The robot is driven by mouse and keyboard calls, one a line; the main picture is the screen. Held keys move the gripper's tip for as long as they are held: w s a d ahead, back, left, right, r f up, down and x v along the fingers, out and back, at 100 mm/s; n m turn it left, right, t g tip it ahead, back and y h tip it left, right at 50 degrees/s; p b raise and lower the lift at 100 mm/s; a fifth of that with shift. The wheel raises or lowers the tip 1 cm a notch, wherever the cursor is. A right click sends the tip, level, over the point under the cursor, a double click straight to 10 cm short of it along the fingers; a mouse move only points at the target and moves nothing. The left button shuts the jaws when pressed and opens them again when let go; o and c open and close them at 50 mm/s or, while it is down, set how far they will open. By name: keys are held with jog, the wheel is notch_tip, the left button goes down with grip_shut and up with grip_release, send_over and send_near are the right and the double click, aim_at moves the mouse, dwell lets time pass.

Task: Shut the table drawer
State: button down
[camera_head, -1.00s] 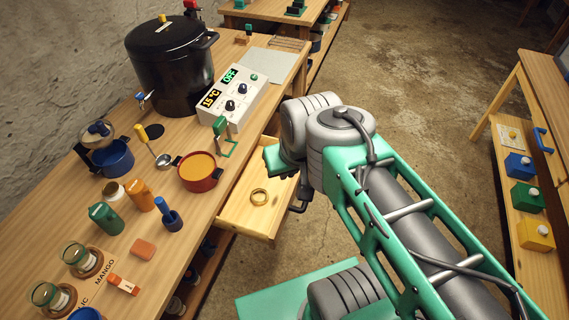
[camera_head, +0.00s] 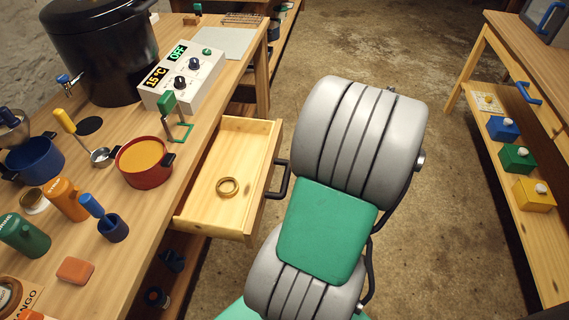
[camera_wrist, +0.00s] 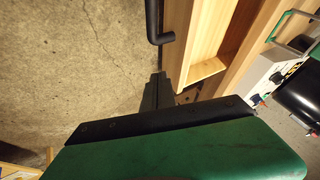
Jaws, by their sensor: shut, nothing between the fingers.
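The table drawer (camera_head: 215,205) is pulled out from the wooden workbench (camera_head: 135,225), with a brass ring (camera_head: 228,186) lying inside. Its black handle (camera_head: 279,180) is on the front panel, facing right. In the wrist view the drawer front (camera_wrist: 178,45) and its handle (camera_wrist: 159,24) show at the top. My gripper (camera_wrist: 161,78) points toward the drawer front, its fingers shut and empty, just below the handle in the picture. Whether it touches the drawer I cannot tell. In the head view my arm hides the gripper.
On the workbench stand a black canner pot (camera_head: 100,50), a control box (camera_head: 183,78), a red pot (camera_head: 144,162) and several bottles and tools. A second table (camera_head: 535,85) with coloured boxes stands at the right. Concrete floor (camera_head: 440,200) lies open between them.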

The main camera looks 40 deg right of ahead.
jog(key=d+f, duration=0.1)
send_near(278, 150)
notch_tip(278, 150, down, 4)
jog(key=s+d, duration=0.1)
jog(key=d, duration=0.2)
jog(key=w+a, duration=0.1)
jog(key=w, duration=0.1)
jog(key=w+a, duration=0.1)
jog(key=shift+w+a, duration=0.4)
